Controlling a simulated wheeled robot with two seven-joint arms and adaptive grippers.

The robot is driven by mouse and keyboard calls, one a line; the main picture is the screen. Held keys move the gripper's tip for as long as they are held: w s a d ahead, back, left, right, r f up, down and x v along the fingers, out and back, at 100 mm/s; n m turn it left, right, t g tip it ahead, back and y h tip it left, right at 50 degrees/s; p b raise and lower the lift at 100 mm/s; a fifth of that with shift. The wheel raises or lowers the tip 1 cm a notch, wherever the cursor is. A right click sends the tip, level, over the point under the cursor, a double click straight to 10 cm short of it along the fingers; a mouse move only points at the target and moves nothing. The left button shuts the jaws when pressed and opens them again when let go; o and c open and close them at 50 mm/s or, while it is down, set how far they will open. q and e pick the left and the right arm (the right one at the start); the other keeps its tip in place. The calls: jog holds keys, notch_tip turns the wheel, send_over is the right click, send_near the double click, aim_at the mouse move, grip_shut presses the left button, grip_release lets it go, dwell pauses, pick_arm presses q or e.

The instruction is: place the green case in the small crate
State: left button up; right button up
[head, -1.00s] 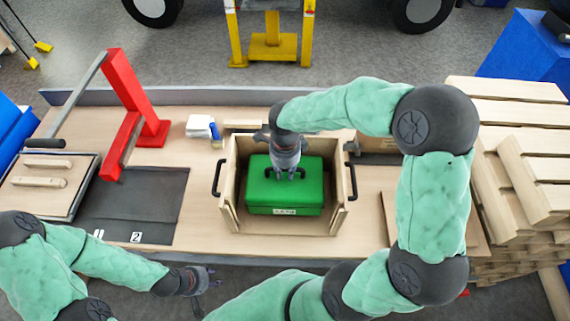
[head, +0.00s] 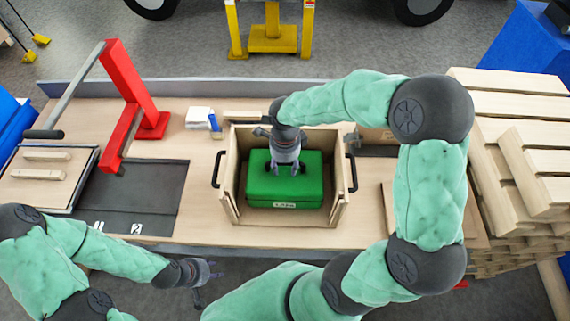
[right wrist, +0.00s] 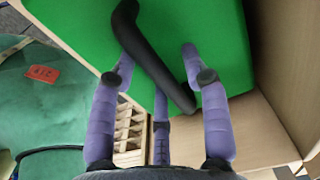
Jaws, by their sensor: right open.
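The green case (head: 285,187) sits inside the small wooden crate (head: 227,192), which has black side handles. The case lies flat with its label towards me. My right gripper (head: 285,170) is over the case from above, at its handle. In the right wrist view, the open fingers of my right gripper (right wrist: 158,75) are on either side of the case's black handle (right wrist: 150,55), above the green case (right wrist: 205,25). Whether the fingers touch the handle is unclear. My left gripper (head: 212,271) is off the front edge of the table, empty; its fingers are too small to judge.
A red lever press (head: 135,95) and a dark mat (head: 140,200) are left of the crate. A white block and a blue item (head: 214,127) lie behind it. Stacked wooden pallets (head: 520,150) stand right of the table. My right arm reaches over the table's right part.

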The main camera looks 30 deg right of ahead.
jog(key=shift+r, duration=0.2)
notch_tip(320, 180, up, 12)
jog(key=p, duration=0.2)
jog(key=shift+f, duration=0.15)
dwell(0.3)
